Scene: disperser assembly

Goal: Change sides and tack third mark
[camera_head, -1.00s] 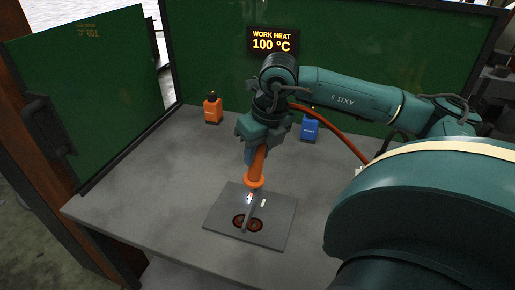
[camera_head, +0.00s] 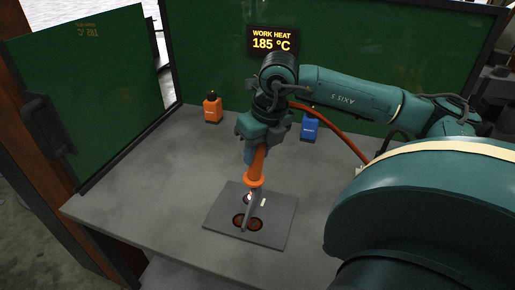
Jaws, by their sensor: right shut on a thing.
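My right gripper (camera_head: 259,140) is shut on a torch-like tool with an orange handle (camera_head: 256,165). The tool points down, and its thin grey nozzle (camera_head: 247,212) ends over the grey plate (camera_head: 278,225) on the table. Near the nozzle tip are two dark reddish round spots (camera_head: 256,222) side by side on the plate. A small bright glow and a small white piece (camera_head: 263,202) show just above the spots. I cannot tell whether the tip touches the plate. My left gripper is not in view.
The work heat display (camera_head: 273,40) on the green back panel reads 185 °C. An orange bottle (camera_head: 212,109) and a blue bottle (camera_head: 309,127) stand at the back of the grey table (camera_head: 140,205). A green panel stands on the left. The table's left side is clear.

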